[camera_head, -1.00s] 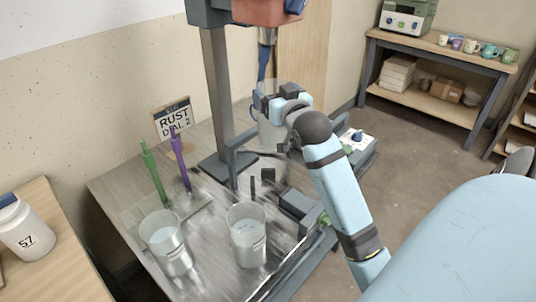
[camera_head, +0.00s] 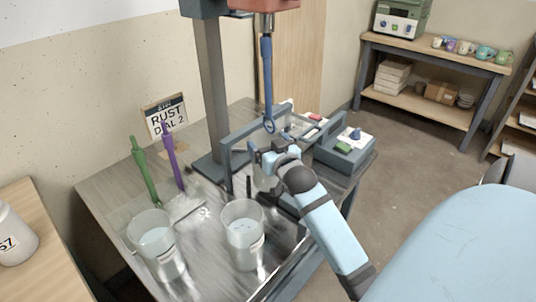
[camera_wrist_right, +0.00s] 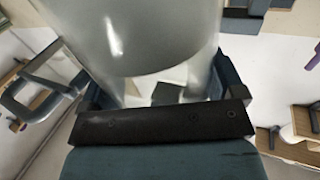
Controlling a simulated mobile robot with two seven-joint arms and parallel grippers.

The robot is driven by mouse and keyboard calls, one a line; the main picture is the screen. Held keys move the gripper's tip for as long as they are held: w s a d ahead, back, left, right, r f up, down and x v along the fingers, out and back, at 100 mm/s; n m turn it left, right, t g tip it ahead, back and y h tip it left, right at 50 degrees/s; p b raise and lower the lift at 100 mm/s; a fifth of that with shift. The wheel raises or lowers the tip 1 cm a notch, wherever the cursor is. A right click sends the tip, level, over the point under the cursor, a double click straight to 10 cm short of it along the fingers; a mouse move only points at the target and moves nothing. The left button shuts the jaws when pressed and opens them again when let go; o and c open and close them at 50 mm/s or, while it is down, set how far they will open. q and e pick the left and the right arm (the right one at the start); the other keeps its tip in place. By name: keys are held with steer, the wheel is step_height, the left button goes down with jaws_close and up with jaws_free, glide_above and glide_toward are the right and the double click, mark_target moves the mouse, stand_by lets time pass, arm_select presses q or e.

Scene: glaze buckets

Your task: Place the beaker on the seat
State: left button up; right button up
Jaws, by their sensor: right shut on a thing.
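My right gripper (camera_head: 264,158) is shut on a clear beaker (camera_head: 262,180), mostly hidden behind the gripper and wrist in the head view. In the right wrist view the beaker (camera_wrist_right: 150,35) fills the top middle between the jaws, with a pale, rounded lower part. The held beaker is in front of the grey frame below the blue stirrer (camera_head: 267,80), apart from the stirrer. I cannot tell which part is the seat, or whether the beaker touches anything below. My left gripper is not in view.
Two clear beakers (camera_head: 242,235) (camera_head: 158,245) stand at the table's front. Green (camera_head: 143,168) and purple (camera_head: 172,155) tools stand behind them. The grey column (camera_head: 210,90) rises at the back. A control box (camera_head: 345,150) stands right. A sign (camera_head: 167,118) leans at the wall.

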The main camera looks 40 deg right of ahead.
step_height(320, 180, down, 3)
steer(key=shift+r+b, duration=0.15)
steer(key=shift+b, duration=0.2)
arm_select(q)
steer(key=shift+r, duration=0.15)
arm_select(e)
steer(key=shift+f, duration=0.3)
steer(key=o, duration=1.8)
steer(key=shift+f, duration=0.15)
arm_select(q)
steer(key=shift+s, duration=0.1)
arm_select(e)
steer(key=shift+s, duration=0.1)
